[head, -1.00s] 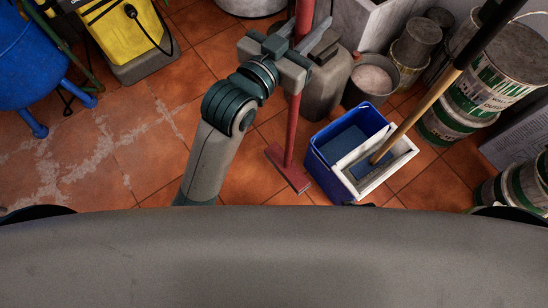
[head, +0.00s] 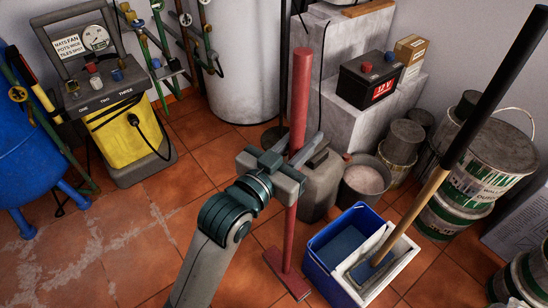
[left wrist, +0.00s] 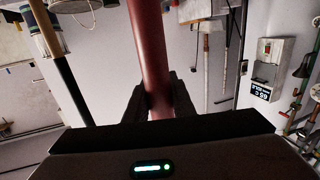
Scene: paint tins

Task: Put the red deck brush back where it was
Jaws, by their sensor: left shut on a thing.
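The red deck brush (head: 301,100) stands nearly upright in the head view, its long handle rising above my left gripper. Its flat red head (head: 286,276) is low, at the tiled floor just left of the blue bucket; I cannot tell whether it touches the floor. My left gripper (head: 300,160) is shut around the handle at about its middle. In the left wrist view the red handle (left wrist: 150,60) passes between the dark fingers (left wrist: 160,98). My right gripper is not in view.
A blue mop bucket (head: 318,255) with a wooden-handled mop (head: 432,184) stands right of the brush head. A grey jerrycan (head: 322,188) and a bucket (head: 366,182) are behind. Paint tins (head: 492,165) stack at right, a yellow machine (head: 125,130) stands at left. Tiles at lower left are clear.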

